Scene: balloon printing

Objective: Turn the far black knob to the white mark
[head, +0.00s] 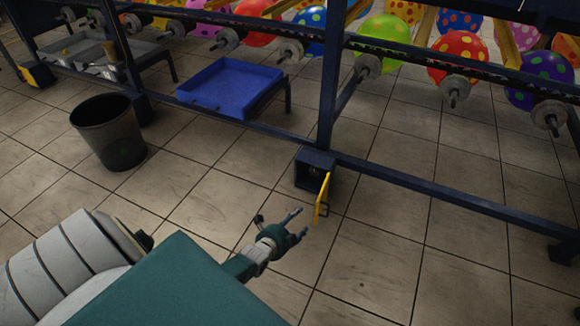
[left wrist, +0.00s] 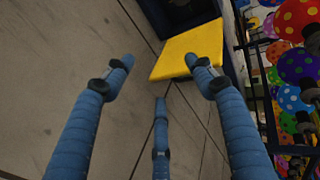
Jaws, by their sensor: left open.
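A small dark blue box (head: 301,172) stands low at the foot of a frame post, with its yellow door (head: 322,199) swung open. The inside is dark, and I cannot make out the black knobs or a white mark. My left gripper (head: 288,224) is open and empty, in front of the box and a little left of the door. In the left wrist view its spread fingers (left wrist: 160,78) point toward the yellow door (left wrist: 185,52), with a gap between. The dark box (left wrist: 188,14) shows behind the door there. My right gripper is not in view.
A blue frame rail (head: 430,190) runs low to the right of the box. A black bin (head: 108,135) and a blue tray (head: 225,90) stand at left. Several dotted balloons (head: 458,60) hang behind. The tiled floor (head: 380,250) in front is clear.

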